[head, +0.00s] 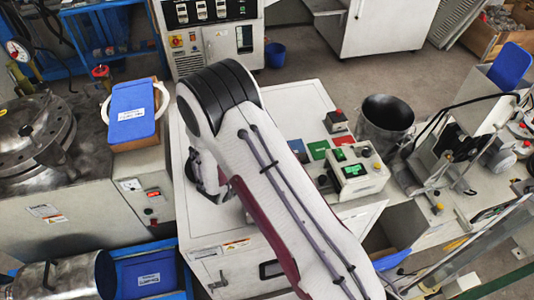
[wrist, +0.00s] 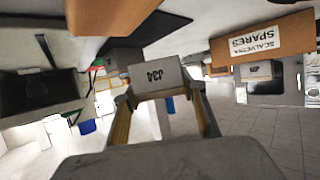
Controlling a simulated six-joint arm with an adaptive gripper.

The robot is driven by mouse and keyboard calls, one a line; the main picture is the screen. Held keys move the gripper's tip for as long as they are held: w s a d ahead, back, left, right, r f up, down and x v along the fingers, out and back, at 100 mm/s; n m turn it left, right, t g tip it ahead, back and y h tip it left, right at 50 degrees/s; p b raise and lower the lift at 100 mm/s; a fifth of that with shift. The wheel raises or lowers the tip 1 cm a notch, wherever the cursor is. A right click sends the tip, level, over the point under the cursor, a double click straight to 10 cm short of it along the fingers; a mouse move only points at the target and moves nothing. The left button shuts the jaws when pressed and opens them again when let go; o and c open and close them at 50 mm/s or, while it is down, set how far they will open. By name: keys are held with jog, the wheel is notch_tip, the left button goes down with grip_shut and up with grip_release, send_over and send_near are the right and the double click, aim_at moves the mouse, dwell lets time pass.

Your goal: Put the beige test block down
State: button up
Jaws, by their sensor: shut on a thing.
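The beige test block (wrist: 158,76), grey-beige with dark marking that looks like "J34", shows in the wrist view between the tips of my gripper (wrist: 160,92). The fingers are shut on it, one on each side. Floor and distant furniture show beyond it, and I cannot tell whether it touches any surface. In the head view my arm covers the white cabinet top and hides most of the gripper area; the block is not visible there.
A blue-lidded box (head: 132,112) stands at left. A brown box labelled "SPARES" (wrist: 290,40) shows in the wrist view.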

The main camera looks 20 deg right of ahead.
jog(key=shift+f, duration=1.9)
jog(key=shift+f, duration=0.15)
jog(key=o, duration=1.6)
jog(key=shift+c, duration=0.2)
jog(key=shift+s+a+r, duration=0.3)
jog(key=shift+a+r, duration=0.05)
jog(key=shift+a, duration=0.05)
jog(key=shift+v, duration=5.45)
